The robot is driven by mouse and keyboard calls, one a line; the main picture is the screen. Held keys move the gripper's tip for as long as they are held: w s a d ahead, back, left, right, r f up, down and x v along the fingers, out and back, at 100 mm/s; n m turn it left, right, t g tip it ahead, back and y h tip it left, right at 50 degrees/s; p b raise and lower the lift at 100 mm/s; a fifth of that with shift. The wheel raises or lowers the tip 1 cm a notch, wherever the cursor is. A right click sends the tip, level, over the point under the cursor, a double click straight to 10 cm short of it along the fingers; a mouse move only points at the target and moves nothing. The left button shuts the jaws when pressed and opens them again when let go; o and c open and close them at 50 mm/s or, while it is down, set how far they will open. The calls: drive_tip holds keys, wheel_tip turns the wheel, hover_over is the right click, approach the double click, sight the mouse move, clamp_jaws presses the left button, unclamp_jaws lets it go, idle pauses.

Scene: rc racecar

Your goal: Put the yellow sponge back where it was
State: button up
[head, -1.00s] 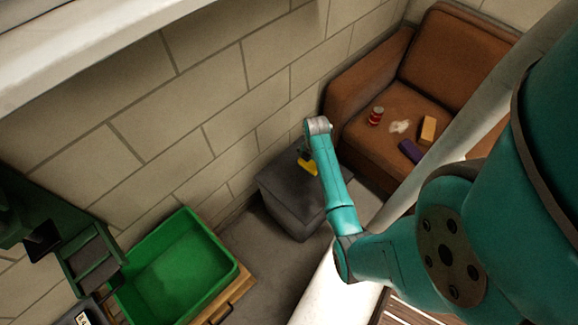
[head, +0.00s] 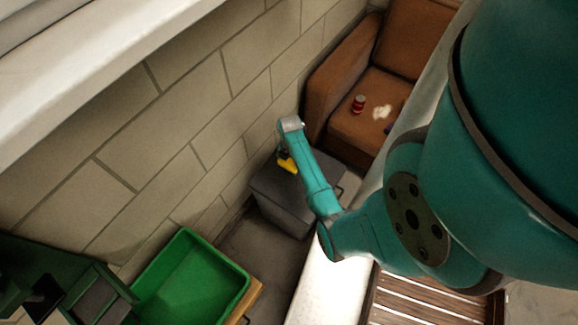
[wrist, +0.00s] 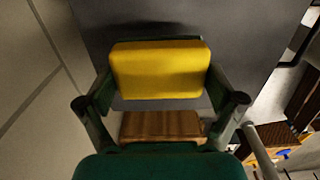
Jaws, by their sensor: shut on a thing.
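The yellow sponge (wrist: 160,70) is held between the two fingers of my gripper (wrist: 165,85) in the wrist view. It also shows in the head view (head: 288,164) as a small yellow patch below the end of my arm. In the wrist view a dark grey surface lies behind the sponge. In the head view the sponge appears over the top of a dark grey box (head: 285,208); I cannot tell whether it touches it. A brown wooden piece (wrist: 160,125) shows below the sponge between the fingers.
A brown armchair (head: 322,88) with a red can (head: 359,104) and a white patch (head: 381,112) stands beyond the box. A green bin (head: 190,280) stands at the lower left. A block wall (head: 180,110) runs close along the left.

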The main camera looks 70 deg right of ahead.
sight(290, 166)
drive_tip(key=shift+f, duration=2.15)
drive_tip(key=o, duration=1)
